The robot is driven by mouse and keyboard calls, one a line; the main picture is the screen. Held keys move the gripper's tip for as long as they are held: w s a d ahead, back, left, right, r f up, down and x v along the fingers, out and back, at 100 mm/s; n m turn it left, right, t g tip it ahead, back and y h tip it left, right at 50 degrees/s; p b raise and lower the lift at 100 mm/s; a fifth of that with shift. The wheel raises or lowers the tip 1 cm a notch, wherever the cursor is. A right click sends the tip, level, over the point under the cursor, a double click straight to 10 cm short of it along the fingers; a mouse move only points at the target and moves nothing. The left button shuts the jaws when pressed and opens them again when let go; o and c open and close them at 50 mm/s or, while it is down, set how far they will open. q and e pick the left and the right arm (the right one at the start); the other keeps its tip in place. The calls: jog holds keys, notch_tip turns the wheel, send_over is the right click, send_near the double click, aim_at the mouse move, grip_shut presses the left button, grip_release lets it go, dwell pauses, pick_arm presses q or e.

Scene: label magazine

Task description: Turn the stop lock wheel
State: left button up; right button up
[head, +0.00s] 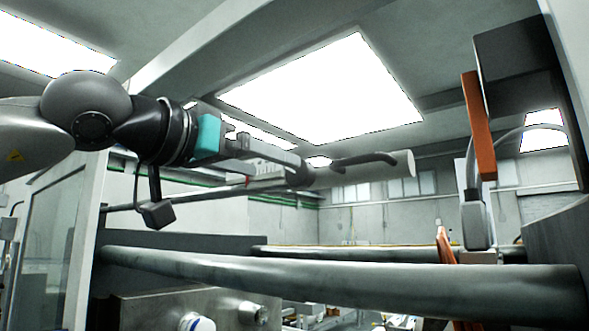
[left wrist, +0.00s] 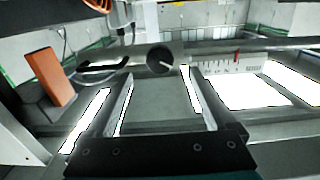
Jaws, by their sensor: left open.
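My left gripper (head: 298,172) comes in from the left in the head view, its fingers pointing right at a light grey cylindrical bar (head: 345,172). In the left wrist view, its two fingers (left wrist: 158,74) are apart and nothing shows held between them. A dark round knob, which looks like the stop lock wheel (left wrist: 160,60), sits on the bar just past the fingertips, roughly centred between them. I cannot tell whether they touch. My right gripper is in neither view.
A dark bent lever (head: 365,158) sticks out along the bar. A white scale with a red pointer (left wrist: 236,58) is beside the wheel. An orange plate (head: 479,127) stands at the right. A thick grey rail (head: 340,288) crosses below the gripper.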

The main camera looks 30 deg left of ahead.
aim_at(296, 174)
pick_arm(q)
jog(key=shift+w+d+p, duration=0.15)
jog(key=shift+w+p, duration=0.1)
jog(key=shift+w, duration=1.7)
jog(key=shift+w+d+p, duration=0.15)
jog(key=shift+w+p, duration=0.05)
jog(key=shift+w, duration=1.7)
jog(key=c, duration=1.4)
jog(key=shift+o, duration=0.2)
